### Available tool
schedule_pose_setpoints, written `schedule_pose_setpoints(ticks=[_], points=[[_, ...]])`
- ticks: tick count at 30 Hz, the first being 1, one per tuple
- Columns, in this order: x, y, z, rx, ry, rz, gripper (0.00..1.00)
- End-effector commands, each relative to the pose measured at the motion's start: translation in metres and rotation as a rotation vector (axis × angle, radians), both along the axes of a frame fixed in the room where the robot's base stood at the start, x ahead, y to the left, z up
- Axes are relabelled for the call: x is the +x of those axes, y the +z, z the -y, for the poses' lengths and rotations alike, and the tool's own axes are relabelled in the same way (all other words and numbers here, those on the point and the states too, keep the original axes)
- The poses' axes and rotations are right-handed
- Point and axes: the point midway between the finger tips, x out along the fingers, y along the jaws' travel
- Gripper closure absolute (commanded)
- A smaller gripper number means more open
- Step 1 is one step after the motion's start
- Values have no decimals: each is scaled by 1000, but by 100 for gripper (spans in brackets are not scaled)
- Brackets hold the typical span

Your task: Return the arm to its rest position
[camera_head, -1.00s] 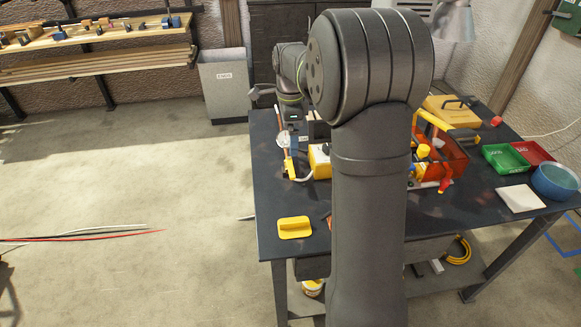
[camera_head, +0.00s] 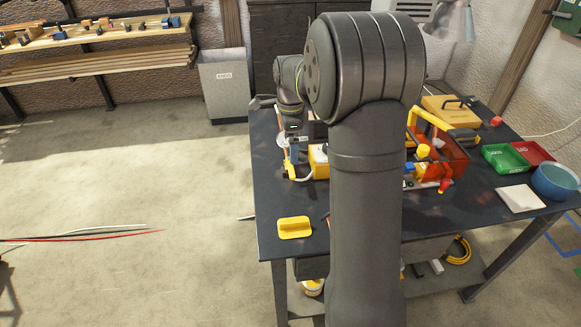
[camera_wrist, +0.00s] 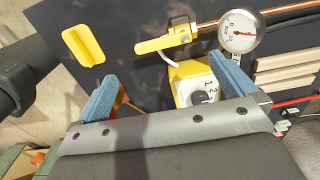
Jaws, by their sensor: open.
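My gripper (camera_wrist: 163,67) is open and empty in the wrist view, its two blue fingers spread wide above the dark workbench. Beyond the fingers lie a yellow clamp-like handle (camera_wrist: 165,42), a copper-coloured rod (camera_wrist: 285,17) and a round dial gauge (camera_wrist: 240,32). A yellow box (camera_wrist: 190,71) with a numbered knob shows between the fingers, close to the right one. Several pale wooden strips (camera_wrist: 288,62) lie at the right. A yellow block with a raised grip (camera_wrist: 83,45) lies left of the handle, apart from my gripper.
The workbench (camera_head: 272,195) also bears an orange-red toolbox (camera_head: 447,158), a green tray (camera_head: 504,158), a red tray (camera_head: 533,152), a blue bowl (camera_head: 556,180) and a white pad (camera_head: 521,198). A grey bin (camera_head: 224,88) stands on the floor behind. The floor at left is mostly clear.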

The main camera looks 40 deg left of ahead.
Motion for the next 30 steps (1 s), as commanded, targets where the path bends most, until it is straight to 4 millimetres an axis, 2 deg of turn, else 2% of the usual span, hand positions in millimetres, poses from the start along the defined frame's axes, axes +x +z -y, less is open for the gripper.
schedule_pose_setpoints(ticks=[5, 12, 18, 22, 29, 30], points=[[0, 17, -1, 3, 0, 3, 0], [1, 64, -1, 3, 0, 3, 0], [0, 92, 0, 2, 0, 2, 0], [0, 99, 0, 1, 0, 1, 0], [0, 100, 0, 0, 0, 0, 0], [0, 100, 0, 0, 0, 0, 4]])
